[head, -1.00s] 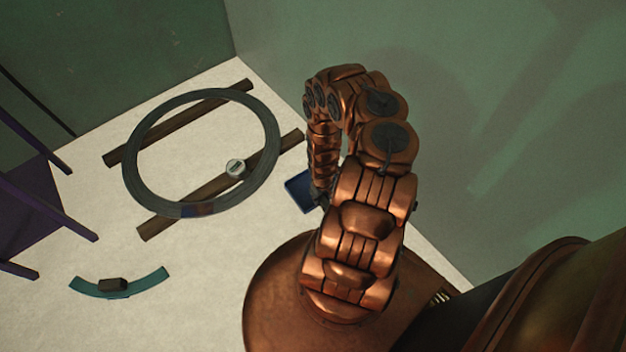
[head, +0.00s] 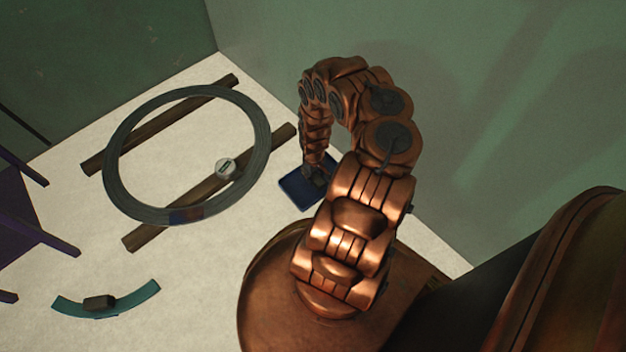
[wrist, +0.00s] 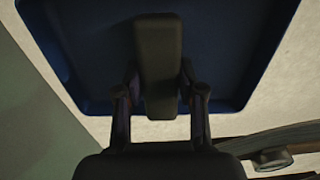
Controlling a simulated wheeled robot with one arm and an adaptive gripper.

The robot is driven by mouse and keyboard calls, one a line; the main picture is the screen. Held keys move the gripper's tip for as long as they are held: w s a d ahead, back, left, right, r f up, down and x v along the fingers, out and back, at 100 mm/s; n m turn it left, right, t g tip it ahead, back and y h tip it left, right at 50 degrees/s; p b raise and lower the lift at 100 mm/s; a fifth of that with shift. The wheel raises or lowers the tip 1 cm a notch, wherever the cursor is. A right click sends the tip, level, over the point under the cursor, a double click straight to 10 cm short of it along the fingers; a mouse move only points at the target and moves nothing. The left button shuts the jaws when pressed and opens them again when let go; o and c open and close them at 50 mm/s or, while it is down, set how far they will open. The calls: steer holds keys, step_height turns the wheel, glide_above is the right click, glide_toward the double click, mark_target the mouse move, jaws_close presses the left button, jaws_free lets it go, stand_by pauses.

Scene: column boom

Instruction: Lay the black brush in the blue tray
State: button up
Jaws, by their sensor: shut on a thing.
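The blue tray (head: 295,192) lies on the pale surface, partly hidden behind my arm in the head view. In the wrist view the tray (wrist: 85,60) fills most of the upper picture. My gripper (wrist: 160,82) is shut on the black brush (wrist: 158,45), with one finger on each side of it. The brush shows over the tray's inside, its near end close to the near rim. I cannot tell whether it touches the tray floor. In the head view my gripper (head: 316,180) is over the tray and the brush is hard to make out.
A large grey ring (head: 113,170) rests across two dark wooden bars (head: 140,233), left of the tray. A small round pale-topped thing (head: 226,168) is by the ring's inner edge. A teal curved strip (head: 140,296) bears a dark block (head: 99,303). A green wall (head: 480,120) stands close behind.

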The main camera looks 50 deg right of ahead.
steer(key=shift+f, duration=0.55)
steer(key=shift+f+b, duration=0.1)
steer(key=shift+b, duration=0.2)
steer(key=o, duration=1)
